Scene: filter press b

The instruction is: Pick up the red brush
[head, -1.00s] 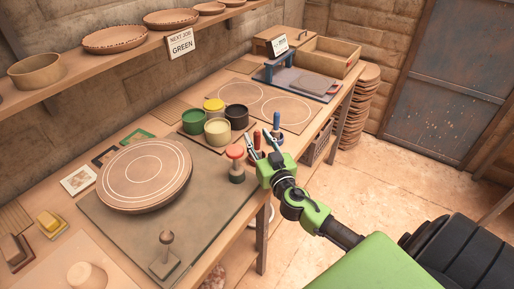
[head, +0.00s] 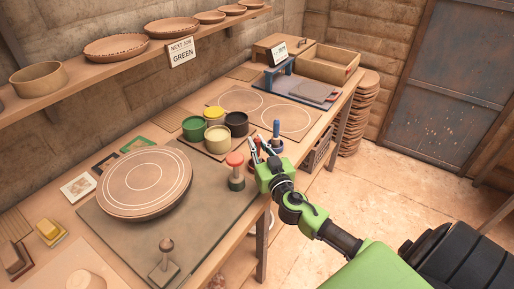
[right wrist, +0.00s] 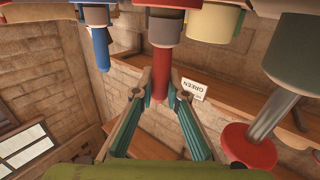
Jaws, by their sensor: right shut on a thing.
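The red brush (right wrist: 160,82) shows in the right wrist view as a red handle hanging below a dark holder, between my fingers. My right gripper (right wrist: 160,92) is shut on this handle, one finger on each side. In the head view my right gripper (head: 261,149) is at the front edge of the bench, beside the blue-handled brush (head: 276,131). The red brush is mostly hidden there by the fingers. My left gripper is not in view.
A red-topped tool (head: 235,160) stands close left of the gripper. Green, yellow, cream and black pots (head: 217,138) are behind it. A round clay disc (head: 145,182) lies on the grey board (head: 205,215). A shelf (head: 120,62) runs along the wall.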

